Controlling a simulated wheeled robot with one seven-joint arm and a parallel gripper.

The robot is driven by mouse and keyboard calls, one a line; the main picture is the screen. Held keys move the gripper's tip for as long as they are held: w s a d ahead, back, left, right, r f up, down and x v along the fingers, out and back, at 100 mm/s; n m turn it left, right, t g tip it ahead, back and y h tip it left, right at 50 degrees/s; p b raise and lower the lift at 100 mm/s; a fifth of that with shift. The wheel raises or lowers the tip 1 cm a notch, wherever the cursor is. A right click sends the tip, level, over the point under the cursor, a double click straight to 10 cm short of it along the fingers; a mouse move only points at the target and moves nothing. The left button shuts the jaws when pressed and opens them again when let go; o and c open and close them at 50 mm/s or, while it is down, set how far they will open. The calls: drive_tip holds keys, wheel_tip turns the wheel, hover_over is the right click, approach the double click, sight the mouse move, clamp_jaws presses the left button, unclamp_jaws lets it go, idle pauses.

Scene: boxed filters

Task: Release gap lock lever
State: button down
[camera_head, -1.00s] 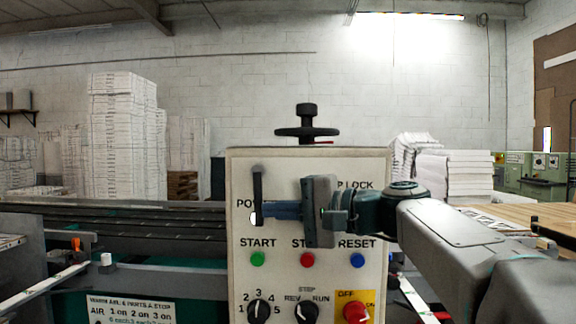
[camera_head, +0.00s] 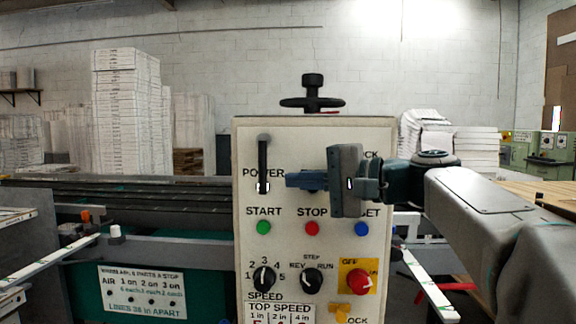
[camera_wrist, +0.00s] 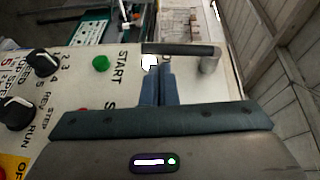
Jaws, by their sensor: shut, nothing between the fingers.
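A black bar-shaped lever (camera_head: 263,160) hangs straight down on the left of the cream control panel, over the word POWER. In the wrist view the same lever (camera_wrist: 180,49) lies just beyond my fingertips. My gripper (camera_head: 288,180) is shut and empty, pointing left in front of the panel. Its fingertips are to the right of the lever's lower end, with a small gap in the head view. In the wrist view, my closed fingers (camera_wrist: 157,75) lie side by side. My gripper hides most of a label ending in LOCK and whatever lies behind it.
The control panel (camera_head: 245,215) carries START, STOP and RESET buttons, black knobs and a red OFF knob (camera_head: 360,281) below my gripper. A black handwheel (camera_head: 312,102) stands on top. A dark machine bed extends left; paper stacks (camera_head: 128,120) stand behind.

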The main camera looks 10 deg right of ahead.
drive_tip(key=f+v, duration=0.1)
drive_tip(key=v, duration=0.9)
drive_tip(key=shift+d+p, duration=0.3)
drive_tip(key=shift+p, duration=0.1)
drive_tip(key=shift+s, duration=0.1)
drive_tip(key=s+a+f+g+h+p, duration=0.2)
drive_tip(key=a+f+h+p, duration=0.1)
drive_tip(key=f+p, duration=0.25)
drive_tip(key=s+a+f+g+h+p, duration=0.2)
drive_tip(key=a+f+g+h+p, duration=0.1)
drive_tip(key=f+p, duration=0.25)
drive_tip(key=s+d+f+n+g+h+p, duration=0.1)
drive_tip(key=s+d+f+n+h+p, duration=0.2)
drive_tip(key=s+f+n+h+p, duration=0.3)
drive_tip(key=shift+s+f+g+h+p, duration=0.4)
drive_tip(key=shift+s+f+h+p, duration=0.45)
drive_tip(key=shift+s+f, duration=0.7)
drive_tip(key=shift+r, duration=0.1)
